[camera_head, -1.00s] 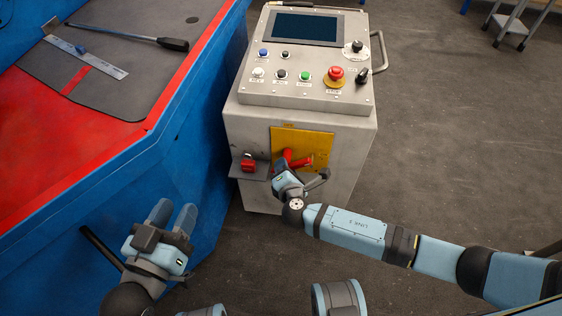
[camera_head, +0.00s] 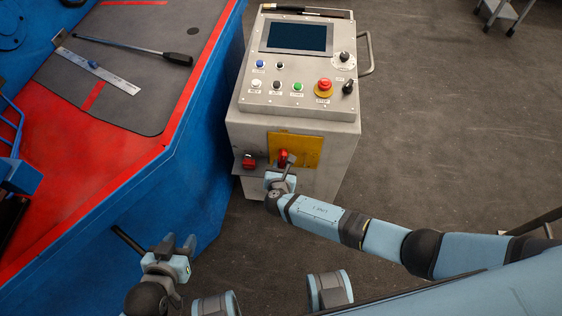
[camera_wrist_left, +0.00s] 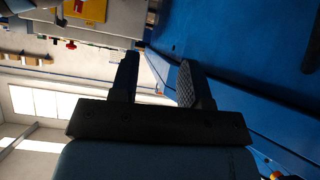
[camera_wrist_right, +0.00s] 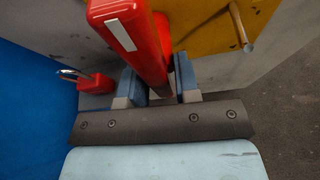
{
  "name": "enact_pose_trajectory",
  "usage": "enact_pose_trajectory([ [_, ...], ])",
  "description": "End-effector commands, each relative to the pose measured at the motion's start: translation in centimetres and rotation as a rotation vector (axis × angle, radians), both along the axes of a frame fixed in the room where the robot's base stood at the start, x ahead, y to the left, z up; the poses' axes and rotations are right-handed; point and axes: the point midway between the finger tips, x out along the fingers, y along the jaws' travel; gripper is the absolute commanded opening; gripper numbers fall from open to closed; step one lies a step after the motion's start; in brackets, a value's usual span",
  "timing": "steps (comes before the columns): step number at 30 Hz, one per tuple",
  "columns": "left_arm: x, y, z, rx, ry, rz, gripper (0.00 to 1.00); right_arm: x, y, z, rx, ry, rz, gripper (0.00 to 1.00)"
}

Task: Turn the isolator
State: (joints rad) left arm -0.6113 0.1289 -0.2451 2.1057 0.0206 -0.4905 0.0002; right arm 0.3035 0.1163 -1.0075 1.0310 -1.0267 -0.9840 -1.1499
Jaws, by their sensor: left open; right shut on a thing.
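The isolator's red handle (camera_head: 283,156) stands out from a yellow plate (camera_head: 308,151) on the front of the grey control cabinet. In the right wrist view the red handle (camera_wrist_right: 133,38) is large, with a white stripe, and runs down between my fingers. My right gripper (camera_head: 283,174) is shut on it; its fingers also show in the right wrist view (camera_wrist_right: 160,88), one on each side. My left gripper (camera_head: 178,243) is open and empty, low beside the blue machine; its fingers are apart in the left wrist view (camera_wrist_left: 158,70).
A red padlock (camera_head: 248,161) with a metal shackle sits on a small ledge left of the plate. A metal peg (camera_wrist_right: 240,28) sticks out of the plate's right side. The blue machine (camera_head: 190,170) stands close on the left.

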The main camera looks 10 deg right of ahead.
Motion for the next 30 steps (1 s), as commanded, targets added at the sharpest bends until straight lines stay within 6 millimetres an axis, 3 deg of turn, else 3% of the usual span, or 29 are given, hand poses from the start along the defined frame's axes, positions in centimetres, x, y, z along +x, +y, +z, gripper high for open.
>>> enact_pose_trajectory([
  [10, -0.12, 0.12, 0.69, -0.004, 0.013, 0.006, 0.43, 0.30, -0.13, 0.27, -0.117, 0.033, -0.003, 0.00],
  [25, -0.03, 0.02, 0.52, -0.010, 0.018, 0.011, 0.43, 0.35, -0.18, 0.20, -0.133, 0.037, -0.002, 0.00],
  [26, -0.01, 0.02, 0.56, -0.010, 0.017, 0.011, 0.43, 0.35, -0.17, 0.20, -0.133, 0.037, -0.002, 0.34],
  [27, 0.00, 0.02, 0.61, -0.010, 0.016, 0.011, 0.43, 0.34, -0.17, 0.20, -0.133, 0.037, -0.002, 0.43],
  [30, 0.02, 0.02, 0.70, -0.010, 0.014, 0.010, 0.43, 0.25, -0.12, 0.14, -0.133, 0.038, -0.002, 0.45],
])
